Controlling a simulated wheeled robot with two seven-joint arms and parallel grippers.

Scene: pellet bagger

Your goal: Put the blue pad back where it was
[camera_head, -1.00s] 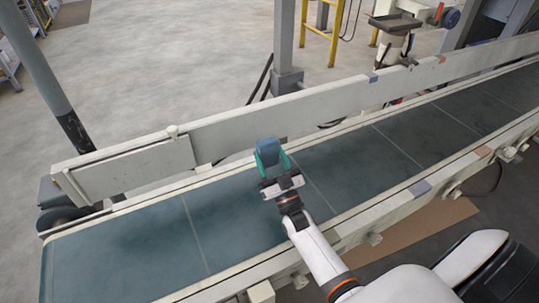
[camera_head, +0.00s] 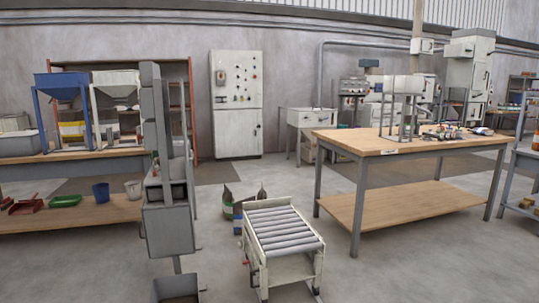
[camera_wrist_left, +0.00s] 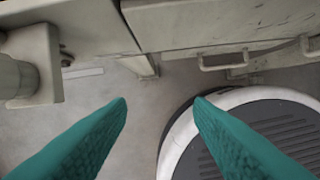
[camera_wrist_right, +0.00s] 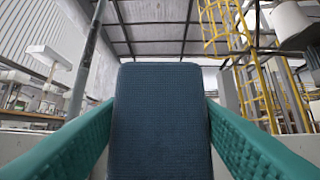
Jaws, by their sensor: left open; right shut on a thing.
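The blue pad (camera_wrist_right: 160,130) fills the middle of the right wrist view, a dark blue textured block with rounded top corners. My right gripper (camera_wrist_right: 160,105) is shut on it, one teal finger against each side. The pad points up toward the roof, and its place of rest is not visible in that view. My left gripper (camera_wrist_left: 160,100) is open and empty in the left wrist view, with bare floor between its teal fingertips. Neither gripper nor the pad shows in the head view.
In the head view, a roller stand (camera_head: 283,232) stands in front, with a wooden workbench (camera_head: 410,143) to its right and a grey machine column (camera_head: 168,225) to its left. A pale machine frame (camera_wrist_left: 200,25) runs above my left fingers. A yellow ladder cage (camera_wrist_right: 250,70) rises behind the pad.

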